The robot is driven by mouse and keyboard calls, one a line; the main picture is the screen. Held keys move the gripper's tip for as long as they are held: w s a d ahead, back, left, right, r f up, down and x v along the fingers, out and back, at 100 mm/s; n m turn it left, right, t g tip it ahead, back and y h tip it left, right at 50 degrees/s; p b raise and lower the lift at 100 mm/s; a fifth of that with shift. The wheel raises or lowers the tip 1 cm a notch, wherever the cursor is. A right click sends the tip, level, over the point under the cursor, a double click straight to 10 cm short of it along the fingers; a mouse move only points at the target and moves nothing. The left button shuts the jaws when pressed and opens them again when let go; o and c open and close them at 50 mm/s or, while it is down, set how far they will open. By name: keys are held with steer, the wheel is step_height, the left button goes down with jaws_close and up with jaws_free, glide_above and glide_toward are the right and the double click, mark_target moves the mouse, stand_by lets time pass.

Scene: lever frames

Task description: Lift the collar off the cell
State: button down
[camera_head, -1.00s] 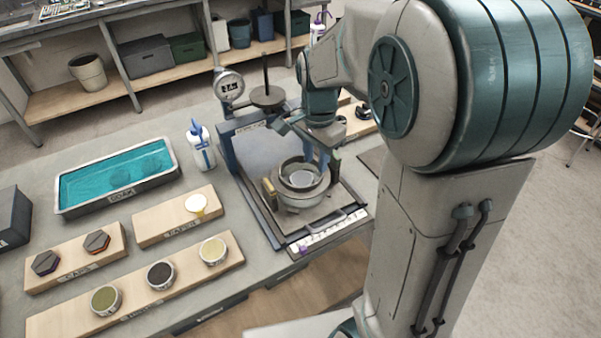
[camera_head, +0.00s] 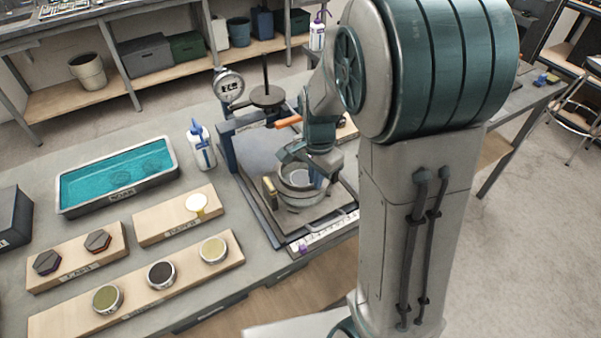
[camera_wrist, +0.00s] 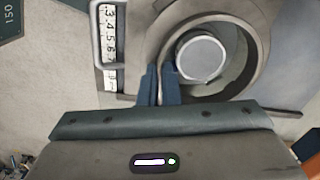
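The cell (camera_head: 297,200) is a grey round bowl-like body on the press plate. The collar (camera_head: 282,176) is a grey ring at its top; whether it is seated or slightly raised I cannot tell. In the wrist view the collar (camera_wrist: 166,47) surrounds a pale round disc (camera_wrist: 201,58). My gripper (camera_head: 318,176) comes down at the collar's right side in the head view. In the wrist view my gripper (camera_wrist: 160,72) has its blue fingers close together, one each side of the collar's wall, seemingly shut on it. The fingertip contact is partly hidden.
A dial gauge (camera_head: 228,84) and a post with a round weight (camera_head: 267,97) stand behind the cell. A scale strip (camera_head: 322,234) runs along the plate's front. A teal soak tray (camera_head: 65,205), a bottle (camera_head: 202,148) and wooden boards (camera_head: 140,299) with cups lie left.

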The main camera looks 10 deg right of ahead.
steer(key=shift+r, duration=0.1)
steer(key=shift+r, duration=0.5)
steer(key=r, duration=0.1)
steer(key=d+r, duration=0.1)
steer(key=r, duration=0.1)
steer(key=shift+r+b, duration=0.25)
steer(key=shift+b, duration=0.05)
steer(key=d+r+p, duration=0.2)
steer(key=d+r, duration=0.8)
steer(key=shift+w+d+r+p, duration=0.15)
steer(key=shift+d+r+p, duration=0.15)
steer(key=shift+r+p, duration=0.1)
